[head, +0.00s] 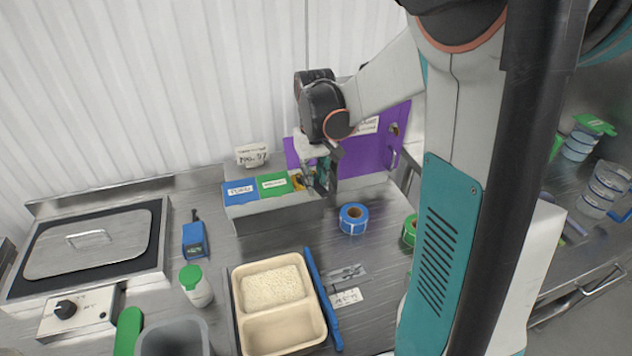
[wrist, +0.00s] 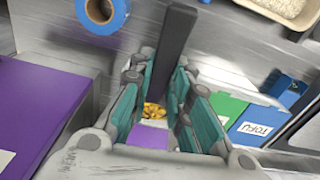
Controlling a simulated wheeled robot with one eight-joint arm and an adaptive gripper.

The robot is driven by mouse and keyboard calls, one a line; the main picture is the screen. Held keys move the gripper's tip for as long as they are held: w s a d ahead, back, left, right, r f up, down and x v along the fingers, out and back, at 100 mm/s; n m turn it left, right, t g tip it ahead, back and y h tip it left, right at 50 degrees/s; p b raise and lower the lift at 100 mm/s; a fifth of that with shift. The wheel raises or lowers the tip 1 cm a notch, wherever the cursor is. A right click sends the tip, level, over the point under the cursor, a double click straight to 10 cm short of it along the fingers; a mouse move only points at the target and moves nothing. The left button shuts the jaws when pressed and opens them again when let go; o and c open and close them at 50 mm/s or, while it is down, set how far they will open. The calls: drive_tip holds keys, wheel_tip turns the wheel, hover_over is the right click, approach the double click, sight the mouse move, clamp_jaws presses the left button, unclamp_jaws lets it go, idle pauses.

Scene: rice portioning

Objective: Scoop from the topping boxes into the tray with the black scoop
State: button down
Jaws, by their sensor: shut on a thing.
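My gripper (head: 321,176) is over the right end of the topping boxes, its fingers pointing down. In the wrist view my gripper (wrist: 160,88) is shut on the black scoop (wrist: 174,45), whose dark handle stands out between the teal fingers. The scoop's bowl is hidden. Yellow topping (wrist: 153,110) shows between the fingers. The topping boxes (head: 272,213) stand in a grey holder, with a blue lid (head: 240,190) and a green lid (head: 273,184); the right one is partly hidden by my gripper. The beige tray (head: 322,318) has rice (head: 271,286) in its far compartment; its near compartment looks empty.
A purple panel or box (head: 375,150) stands behind my gripper. Blue tape (head: 353,218) and green tape (head: 409,230) lie to the right. A blue stick (head: 322,300) lies along the tray's right side. A green-capped bottle (head: 196,286) stands left of the tray.

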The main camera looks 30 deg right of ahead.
drive_tip(key=shift+r+p, duration=1.2)
drive_tip(key=shift+r, duration=0.4)
wheel_tip(320, 180, up, 5)
drive_tip(key=p, duration=0.3)
drive_tip(key=shift+f, duration=0.1)
